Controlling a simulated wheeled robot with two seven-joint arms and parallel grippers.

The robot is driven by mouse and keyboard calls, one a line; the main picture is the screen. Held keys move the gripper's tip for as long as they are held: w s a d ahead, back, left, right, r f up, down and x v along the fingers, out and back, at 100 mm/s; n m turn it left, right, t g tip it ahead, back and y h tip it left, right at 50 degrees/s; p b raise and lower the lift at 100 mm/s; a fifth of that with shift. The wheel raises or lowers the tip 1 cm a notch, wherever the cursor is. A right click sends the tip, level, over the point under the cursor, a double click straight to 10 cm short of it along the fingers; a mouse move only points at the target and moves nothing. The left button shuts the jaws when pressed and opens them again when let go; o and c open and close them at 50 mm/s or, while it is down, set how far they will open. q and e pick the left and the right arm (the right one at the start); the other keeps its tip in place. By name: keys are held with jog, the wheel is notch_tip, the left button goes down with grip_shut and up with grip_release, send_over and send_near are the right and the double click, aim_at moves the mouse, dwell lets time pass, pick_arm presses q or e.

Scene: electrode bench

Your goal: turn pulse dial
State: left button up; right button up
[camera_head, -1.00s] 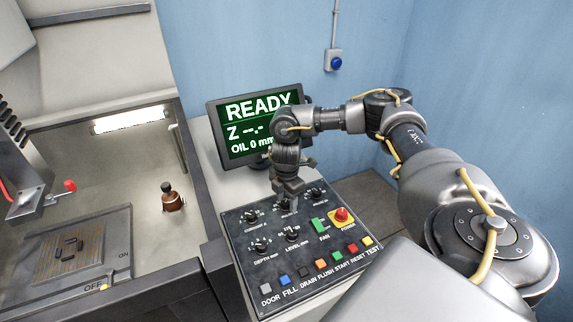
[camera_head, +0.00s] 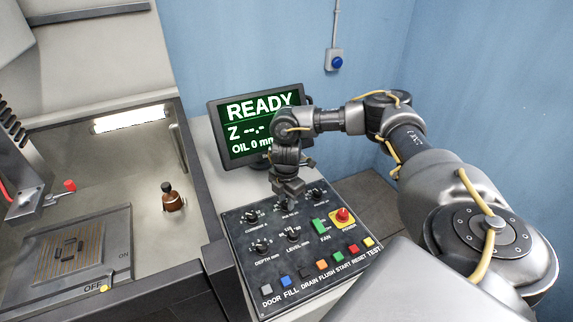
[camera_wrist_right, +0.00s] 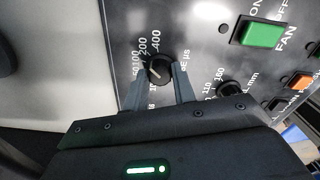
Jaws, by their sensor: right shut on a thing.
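The pulse dial (camera_wrist_right: 158,70) is a round black knob with a pale pointer line, on the dark control panel (camera_head: 285,275). In the right wrist view its scale shows numbers such as 100, 200 and 400 and the unit µs. My right gripper (camera_wrist_right: 155,92) has its two fingers on either side of the knob and is shut on it. In the head view my right gripper (camera_head: 289,203) comes down from above onto the panel's back row and mostly hides the dial. My left gripper is not in view.
Close by are the current dial (camera_head: 251,216), another dial (camera_head: 318,195), the depth dial (camera_head: 261,246), the level dial (camera_head: 293,234), a green fan switch (camera_head: 320,226) and a red power button (camera_head: 342,215). A screen (camera_head: 255,125) reading READY stands behind.

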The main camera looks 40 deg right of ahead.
jog(key=n, duration=0.5)
jog(key=shift+f+n, duration=0.1)
jog(key=shift+n, duration=0.3)
jog(key=n, duration=0.6)
jog(key=shift+s, duration=0.1)
jog(key=n, duration=0.5)
jog(key=shift+n, duration=0.4)
jog(key=n, duration=0.5)
jog(key=shift+n, duration=0.3)
jog(key=o, duration=1)
notch_tip(320, 180, up, 11)
jog(key=shift+p, duration=0.45)
